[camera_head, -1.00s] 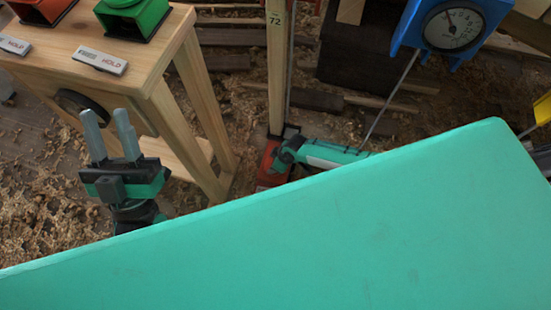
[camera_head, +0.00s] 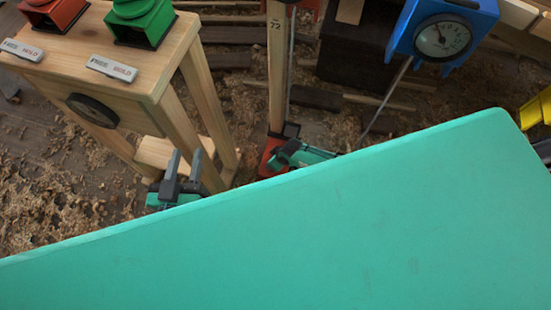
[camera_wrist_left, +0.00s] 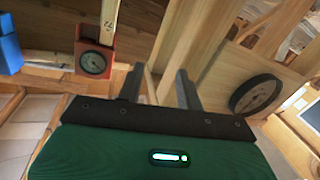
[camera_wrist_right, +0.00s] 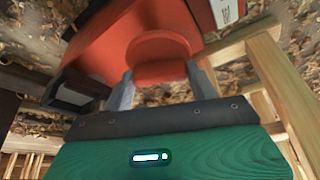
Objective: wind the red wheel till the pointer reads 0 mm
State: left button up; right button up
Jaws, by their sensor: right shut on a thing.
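The red wheel (camera_wrist_right: 158,50) is a round red knob on a red housing (camera_wrist_right: 110,45) in the right wrist view. My right gripper (camera_wrist_right: 160,80) is shut on it, one finger at each side. In the head view the red housing (camera_head: 270,155) sits at the foot of an upright wooden post, with my right gripper (camera_head: 288,152) beside it, partly hidden. The left wrist view shows a red box with a dial (camera_wrist_left: 93,63); its pointer is too small to read. My left gripper (camera_head: 183,165) is open and empty near the wooden stand's leg; its fingers also show in the left wrist view (camera_wrist_left: 158,82).
A wooden stand (camera_head: 150,80) with red and green funnels and lever labels is at left. A blue gauge box (camera_head: 443,38) is at upper right. A large green surface (camera_head: 300,230) covers the front of the head view. Wood shavings cover the floor.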

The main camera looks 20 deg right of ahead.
dwell(0.3)
jog(key=o, duration=1)
jog(key=shift+r, duration=0.15)
jog(key=p+v, duration=0.2)
jog(key=v, duration=0.1)
jog(key=shift+r, duration=0.2)
pick_arm(q)
jog(key=s+a+f+g+y+p, duration=0.4)
jog(key=a+g, duration=0.4)
jog(key=g, duration=0.2)
jog(key=shift+s+a+f, duration=0.15)
jog(key=shift+s+f, duration=0.3)
jog(key=shift+s, duration=0.5)
pick_arm(e)
jog(key=v, duration=1)
jog(key=shift+s+r, duration=0.1)
jog(key=shift+r, duration=0.05)
